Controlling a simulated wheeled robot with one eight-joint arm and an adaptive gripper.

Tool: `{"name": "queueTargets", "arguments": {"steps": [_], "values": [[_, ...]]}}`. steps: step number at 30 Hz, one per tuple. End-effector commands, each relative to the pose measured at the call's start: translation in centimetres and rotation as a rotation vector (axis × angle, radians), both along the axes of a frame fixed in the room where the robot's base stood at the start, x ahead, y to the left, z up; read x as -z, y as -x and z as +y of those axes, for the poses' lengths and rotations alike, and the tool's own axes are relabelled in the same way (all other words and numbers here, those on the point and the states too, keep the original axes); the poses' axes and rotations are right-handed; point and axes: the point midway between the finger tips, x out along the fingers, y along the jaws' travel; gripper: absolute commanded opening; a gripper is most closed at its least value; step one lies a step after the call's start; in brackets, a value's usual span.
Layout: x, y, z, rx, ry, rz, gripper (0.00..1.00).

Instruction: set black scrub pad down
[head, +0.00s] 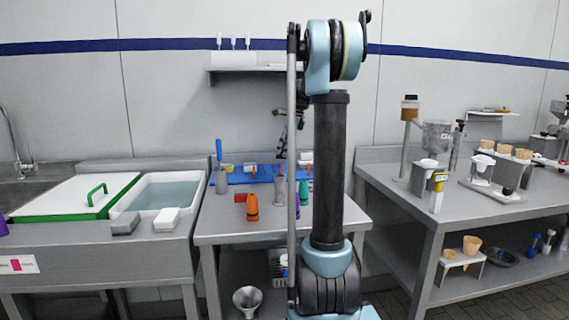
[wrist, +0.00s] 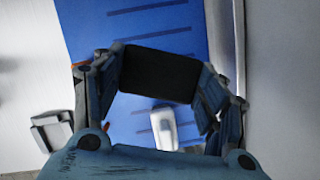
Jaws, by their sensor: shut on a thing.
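In the wrist view, the black scrub pad (wrist: 159,73) is a dark flat block held between the two fingers of my gripper (wrist: 161,76). It hangs over the blue mat (wrist: 143,22), which has dark stripes; I cannot tell the exact gap. A white-and-grey item (wrist: 164,128) shows below and behind the pad. In the head view, my gripper (head: 283,150) points down above the blue mat (head: 243,177) at the back of the middle table. My arm hides part of the mat, and the pad cannot be made out clearly there.
The middle table (head: 222,230) holds an orange bottle (head: 252,207), a grey holder with a blue-handled tool (head: 220,178) and several small tools at the mat. On the left are a water basin (head: 165,195), a grey block (head: 125,223) and a white block (head: 167,219). A wall shelf (head: 245,68) hangs above.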

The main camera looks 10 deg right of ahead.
Motion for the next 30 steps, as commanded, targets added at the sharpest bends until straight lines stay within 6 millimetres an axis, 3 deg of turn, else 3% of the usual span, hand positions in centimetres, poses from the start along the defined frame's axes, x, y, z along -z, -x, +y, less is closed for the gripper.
{"name": "queueTargets", "arguments": {"steps": [8, 16, 28, 29, 30], "values": [[2.0, 0.0, -0.1, 0.001, 0.0, 0.0, 0.5], [5.1, -0.1, -0.1, 0.002, 0.0, 0.0, 0.5], [5.7, -0.3, -0.2, 0.002, 0.0, 0.0, 0.5], [5.6, -0.3, -0.2, 0.002, 0.0, 0.0, 0.73], [5.6, -0.3, -0.2, 0.002, 0.0, 0.0, 0.82]]}}
